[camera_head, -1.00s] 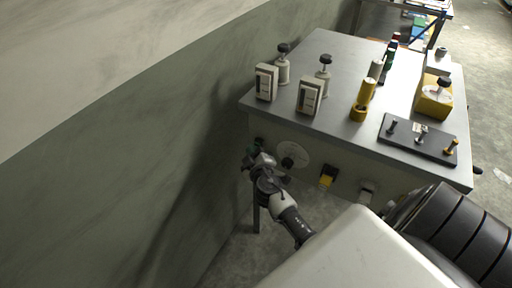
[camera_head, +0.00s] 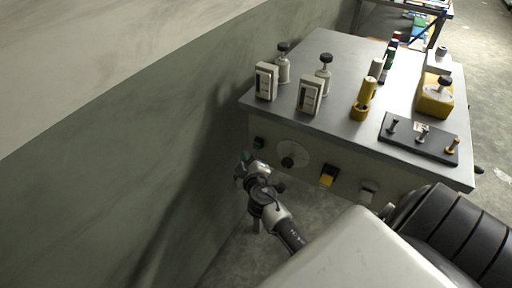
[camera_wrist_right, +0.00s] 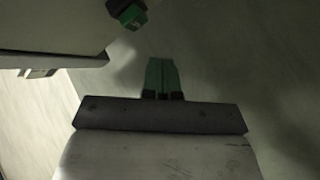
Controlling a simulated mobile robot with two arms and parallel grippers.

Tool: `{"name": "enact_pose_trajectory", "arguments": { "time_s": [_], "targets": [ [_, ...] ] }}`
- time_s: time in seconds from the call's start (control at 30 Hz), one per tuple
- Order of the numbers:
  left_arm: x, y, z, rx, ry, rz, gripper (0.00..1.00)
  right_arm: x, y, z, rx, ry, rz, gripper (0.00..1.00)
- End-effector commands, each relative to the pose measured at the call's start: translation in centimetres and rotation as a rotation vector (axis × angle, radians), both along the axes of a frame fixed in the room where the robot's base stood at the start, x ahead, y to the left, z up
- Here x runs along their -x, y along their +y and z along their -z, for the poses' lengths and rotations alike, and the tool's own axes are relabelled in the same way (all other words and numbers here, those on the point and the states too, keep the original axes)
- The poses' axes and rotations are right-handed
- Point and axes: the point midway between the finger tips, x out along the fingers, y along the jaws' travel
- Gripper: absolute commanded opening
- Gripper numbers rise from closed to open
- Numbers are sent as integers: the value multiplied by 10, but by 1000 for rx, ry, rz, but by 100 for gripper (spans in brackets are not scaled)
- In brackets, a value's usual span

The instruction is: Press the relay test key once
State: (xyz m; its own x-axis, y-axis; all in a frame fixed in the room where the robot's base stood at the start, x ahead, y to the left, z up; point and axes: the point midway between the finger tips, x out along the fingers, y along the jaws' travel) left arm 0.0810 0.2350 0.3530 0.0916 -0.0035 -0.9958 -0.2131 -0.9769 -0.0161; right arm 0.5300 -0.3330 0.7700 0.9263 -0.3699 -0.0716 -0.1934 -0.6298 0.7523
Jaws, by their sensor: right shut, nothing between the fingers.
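A small green key (camera_head: 259,143) in a dark housing sits at the left end of the bench's front panel. It also shows at the top of the right wrist view (camera_wrist_right: 130,12). I cannot read a label that names it the relay test key. My right gripper (camera_head: 243,157) is just left of and below this key in the head view, apart from it. In the right wrist view its green fingers (camera_wrist_right: 162,76) are together and empty, with a gap to the key. My left gripper is not in view.
The front panel (camera_head: 312,165) also carries a round dial (camera_head: 291,155), a yellow switch (camera_head: 328,175) and a grey switch (camera_head: 368,190). Meters, posts and a black terminal strip (camera_head: 420,139) stand on the bench top. A green-grey wall (camera_head: 130,190) is close on the left.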

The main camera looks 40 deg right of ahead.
Motion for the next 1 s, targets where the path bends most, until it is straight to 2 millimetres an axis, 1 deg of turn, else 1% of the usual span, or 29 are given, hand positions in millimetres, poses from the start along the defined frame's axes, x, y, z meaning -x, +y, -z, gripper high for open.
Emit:
{"name": "enact_pose_trajectory", "arguments": {
  "time_s": [0.2, 0.33, 1.0],
  "targets": [
    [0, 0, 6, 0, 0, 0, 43, 9, 20, 1, -2, -1, 0, 0],
    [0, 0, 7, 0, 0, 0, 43, 11, 27, 0, 0, 1, 1, 0],
    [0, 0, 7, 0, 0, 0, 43, 12, 28, 0, 0, -1, 1, 0]
  ]
}}
